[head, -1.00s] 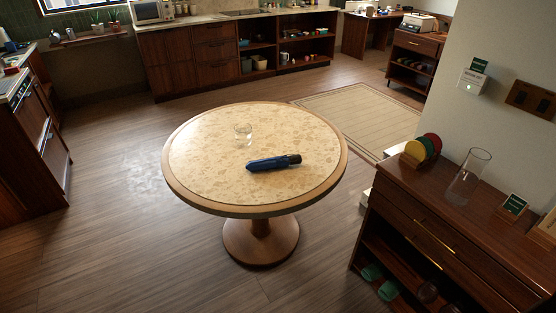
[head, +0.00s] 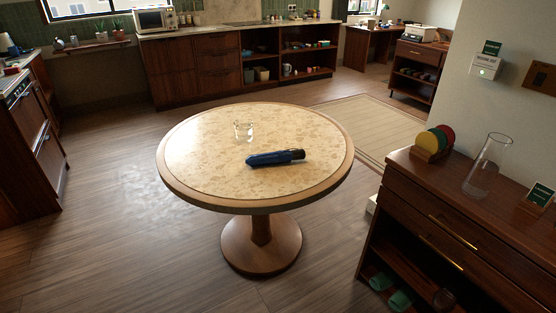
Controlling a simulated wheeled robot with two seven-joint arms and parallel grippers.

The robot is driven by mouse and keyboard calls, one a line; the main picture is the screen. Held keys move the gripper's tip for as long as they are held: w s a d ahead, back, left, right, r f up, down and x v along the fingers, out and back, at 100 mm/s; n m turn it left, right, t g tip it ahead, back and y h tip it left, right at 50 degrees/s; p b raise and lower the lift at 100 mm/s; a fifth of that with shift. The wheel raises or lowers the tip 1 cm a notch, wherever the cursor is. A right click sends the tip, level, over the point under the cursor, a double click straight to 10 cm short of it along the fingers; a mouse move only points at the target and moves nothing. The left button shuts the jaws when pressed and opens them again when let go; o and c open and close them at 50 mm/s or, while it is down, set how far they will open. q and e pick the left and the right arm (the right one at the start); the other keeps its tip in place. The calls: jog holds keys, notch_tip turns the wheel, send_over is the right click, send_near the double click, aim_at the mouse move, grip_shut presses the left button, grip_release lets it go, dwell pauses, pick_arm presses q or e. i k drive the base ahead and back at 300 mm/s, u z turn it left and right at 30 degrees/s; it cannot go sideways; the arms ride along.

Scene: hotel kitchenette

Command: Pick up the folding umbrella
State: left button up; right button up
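A dark blue folding umbrella (head: 270,158) with a black handle lies on its side on the round table (head: 205,165), right of the middle of the top. Its handle end points right. Neither of my grippers shows in the head view, and nothing touches the umbrella except the tabletop.
A clear glass (head: 243,130) stands on the table behind the umbrella. A dark wood cabinet (head: 470,215) at the right holds a glass carafe (head: 488,165) and a rack of colored discs (head: 434,142). The floor left of the table is clear. A rug (head: 375,125) lies behind right.

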aim_at(280, 156)
jog(key=u, duration=1.4)
jog(key=i, duration=1.3)
jog(key=z, duration=4.75)
